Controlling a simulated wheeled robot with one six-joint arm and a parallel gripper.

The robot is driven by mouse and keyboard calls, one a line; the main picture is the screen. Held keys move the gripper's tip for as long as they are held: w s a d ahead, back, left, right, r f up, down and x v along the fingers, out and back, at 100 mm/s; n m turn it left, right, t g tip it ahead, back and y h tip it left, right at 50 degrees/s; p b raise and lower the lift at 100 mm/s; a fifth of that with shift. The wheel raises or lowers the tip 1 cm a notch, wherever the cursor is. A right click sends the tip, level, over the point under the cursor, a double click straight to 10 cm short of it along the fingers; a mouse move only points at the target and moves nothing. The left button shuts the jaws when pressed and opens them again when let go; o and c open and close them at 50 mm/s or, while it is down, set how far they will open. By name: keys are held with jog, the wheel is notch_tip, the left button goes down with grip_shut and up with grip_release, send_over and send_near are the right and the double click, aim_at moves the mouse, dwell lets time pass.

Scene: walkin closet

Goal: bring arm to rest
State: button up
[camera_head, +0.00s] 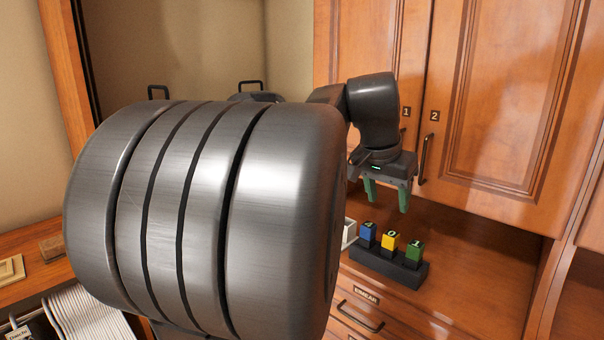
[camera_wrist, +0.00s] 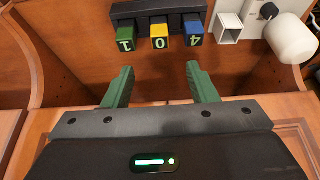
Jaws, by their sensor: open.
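My gripper (camera_head: 387,196) shows in the head view with its green fingers apart and pointing down, empty. It is above the counter, over a black holder (camera_head: 412,276) with a blue block (camera_head: 367,234), a yellow block (camera_head: 389,244) and a green block (camera_head: 413,254) standing in it. In the wrist view the open fingers (camera_wrist: 160,85) point toward the same blocks, with a clear gap between fingertips and blocks. The blocks there read 1, 0 and 4. My large arm link covers much of the head view.
Wooden cabinet doors (camera_head: 500,90) with handles stand close behind and right of my gripper. A white square container (camera_wrist: 230,27) and a white rounded object (camera_wrist: 290,38) sit beside the holder. A drawer (camera_head: 358,312) is below. Hangers and small items are at lower left.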

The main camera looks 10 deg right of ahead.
aim_at(391, 234)
jog(key=x, duration=1.2)
jog(key=shift+r+p, duration=0.1)
jog(key=shift+p, duration=0.4)
jog(key=shift+s, duration=0.15)
